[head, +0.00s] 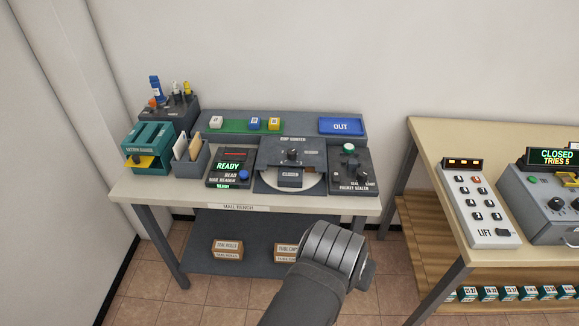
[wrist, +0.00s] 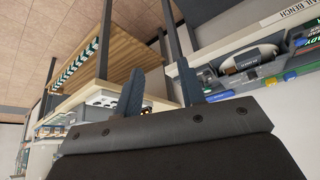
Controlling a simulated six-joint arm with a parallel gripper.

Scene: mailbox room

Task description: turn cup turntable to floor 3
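The cup sorter (head: 290,158) stands in the middle of the mail bench, with a dark knob on its upper plate. A pale round turntable (head: 312,184) shows partly beneath its dark cover, with a dark labelled block at the front. The floor setting is too small to read. The sorter also shows upside down in the wrist view (wrist: 243,62). In the head view my arm is in front of the bench and its fingers are hidden. In the wrist view my gripper (wrist: 162,92) has two fingers spread apart with nothing between them.
A blue OUT tray (head: 341,126) lies behind. A lift keypad (head: 480,208) and a CLOSED display (head: 552,157) stand on the right table. A floor gap separates the tables.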

